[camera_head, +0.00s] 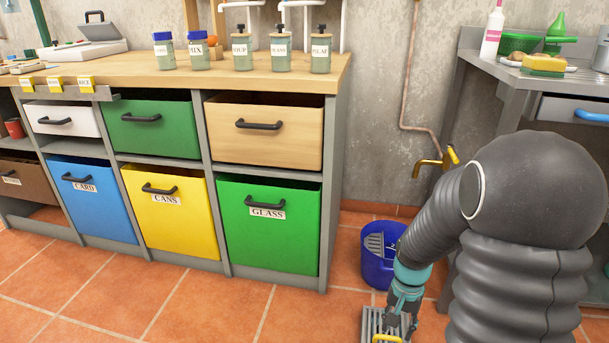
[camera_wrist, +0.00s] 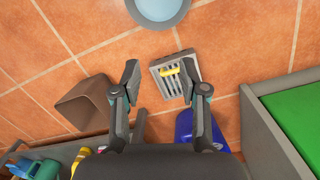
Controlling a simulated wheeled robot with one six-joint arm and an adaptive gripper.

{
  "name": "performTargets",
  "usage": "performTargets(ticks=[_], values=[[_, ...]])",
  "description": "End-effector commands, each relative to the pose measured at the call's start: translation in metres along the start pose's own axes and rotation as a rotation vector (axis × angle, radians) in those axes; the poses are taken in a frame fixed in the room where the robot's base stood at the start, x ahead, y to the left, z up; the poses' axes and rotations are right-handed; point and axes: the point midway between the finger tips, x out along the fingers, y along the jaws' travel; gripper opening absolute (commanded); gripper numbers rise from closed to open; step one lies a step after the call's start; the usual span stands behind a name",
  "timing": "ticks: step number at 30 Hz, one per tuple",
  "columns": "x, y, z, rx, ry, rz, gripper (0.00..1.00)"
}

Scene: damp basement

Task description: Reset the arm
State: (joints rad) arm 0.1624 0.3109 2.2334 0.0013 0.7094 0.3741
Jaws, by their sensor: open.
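My gripper (camera_wrist: 160,80) is open in the wrist view, its two fingers well apart with nothing held between them. In the head view my gripper (camera_head: 402,308) hangs low at the lower right, pointing down over the floor. Its fingertips are hard to make out there. A grey slatted grate (camera_wrist: 163,86) with a yellow bar (camera_wrist: 170,71) lies below, seen between and beyond the fingers. The grate (camera_head: 371,322) also shows in the head view, partly hidden by my gripper.
A blue bucket (camera_head: 376,255) stands close behind my gripper, below a yellow tap (camera_head: 428,163). The cabinet with the green GLASS bin (camera_head: 266,240) is to the left. A metal sink bench (camera_head: 500,85) stands right. A brown bin (camera_wrist: 83,104) shows in the wrist view. Tiled floor lies free at front left.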

Motion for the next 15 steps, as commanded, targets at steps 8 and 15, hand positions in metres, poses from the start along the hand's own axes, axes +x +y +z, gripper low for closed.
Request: performTargets(ticks=[8, 15], values=[[-0.087, 0.008, 0.054, -0.257, 0.084, -0.02, 0.43], [-0.146, 0.017, 0.1, -0.407, 0.183, -0.036, 0.43]])
